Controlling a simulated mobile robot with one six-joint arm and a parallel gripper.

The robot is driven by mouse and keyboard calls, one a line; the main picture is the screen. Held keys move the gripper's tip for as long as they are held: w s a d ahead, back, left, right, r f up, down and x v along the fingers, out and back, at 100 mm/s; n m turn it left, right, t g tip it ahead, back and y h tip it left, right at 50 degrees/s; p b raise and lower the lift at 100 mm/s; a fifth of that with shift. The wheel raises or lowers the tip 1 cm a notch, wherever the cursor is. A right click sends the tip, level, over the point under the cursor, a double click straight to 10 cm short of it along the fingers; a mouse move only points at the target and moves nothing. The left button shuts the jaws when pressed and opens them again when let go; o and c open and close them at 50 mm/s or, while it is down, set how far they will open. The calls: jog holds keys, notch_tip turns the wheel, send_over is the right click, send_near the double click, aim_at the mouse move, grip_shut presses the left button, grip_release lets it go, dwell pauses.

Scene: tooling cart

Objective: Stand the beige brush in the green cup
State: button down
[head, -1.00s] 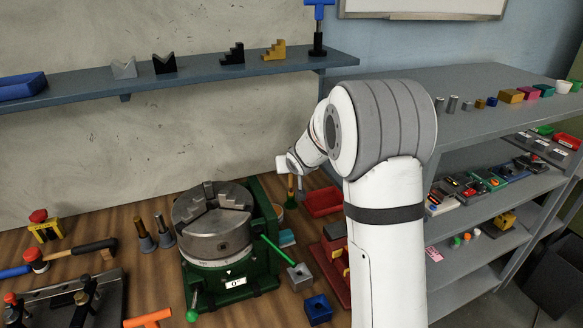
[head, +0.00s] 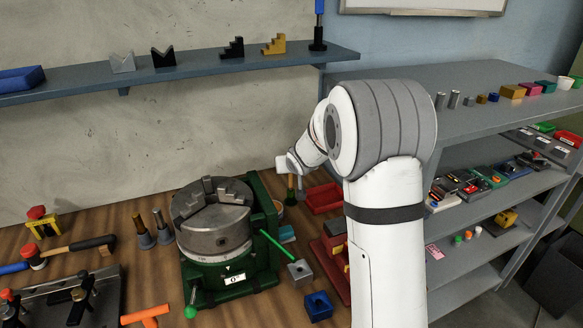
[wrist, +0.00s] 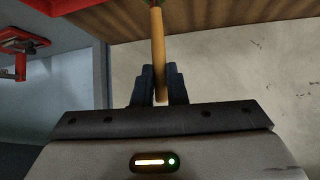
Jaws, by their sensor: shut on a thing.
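The beige brush (wrist: 158,45) is between the two dark fingers of my gripper (wrist: 160,78) in the wrist view; they are shut on its handle. Its far end runs out of the top of that view, where a little green shows. In the head view my gripper is small and partly hidden by my arm. The brush (head: 291,183) hangs about upright below it, behind the chuck, with a dark green part at its lower end. I cannot tell whether that green is the cup or part of the brush.
A grey chuck on a green base (head: 215,225) stands left of the brush, with a green-handled lever (head: 275,244). A red tray (head: 324,198) lies to the right. A blue block (head: 318,306) and a grey block (head: 300,271) are in front. A shelf unit (head: 470,130) stands right.

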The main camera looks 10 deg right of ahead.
jog(key=shift+f+b, duration=0.6)
jog(key=shift+f, duration=0.1)
dwell(0.9)
dwell(0.3)
jog(key=c, duration=1)
grip_release()
jog(key=shift+r, duration=0.1)
jog(key=shift+r+p, duration=2.95)
jog(key=shift+p, duration=0.2)
